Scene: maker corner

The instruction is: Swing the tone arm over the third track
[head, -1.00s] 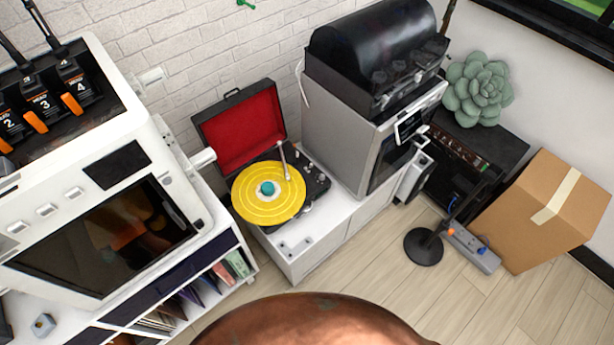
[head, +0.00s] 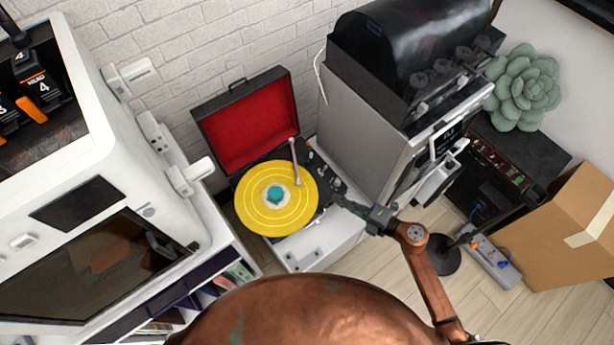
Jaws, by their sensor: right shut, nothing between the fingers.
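The record player (head: 238,145) stands open on a white cabinet, its red-lined lid up. A yellow record (head: 255,215) with ringed tracks and a teal centre lies on it. The pale tone arm (head: 295,163) runs from the back of the deck toward the viewer. Its head end overlaps the record's upper right part in the picture; I cannot tell if it touches or which track it is over. My right gripper (head: 336,200) is shut and empty at the deck's right edge, apart from the tone arm. My left gripper is not in view.
A grey machine with a dark domed top (head: 395,50) stands close to the right of the record player. A large white printer (head: 110,150) stands to the left. A cardboard box (head: 565,240) and a power strip (head: 492,255) are on the floor at right.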

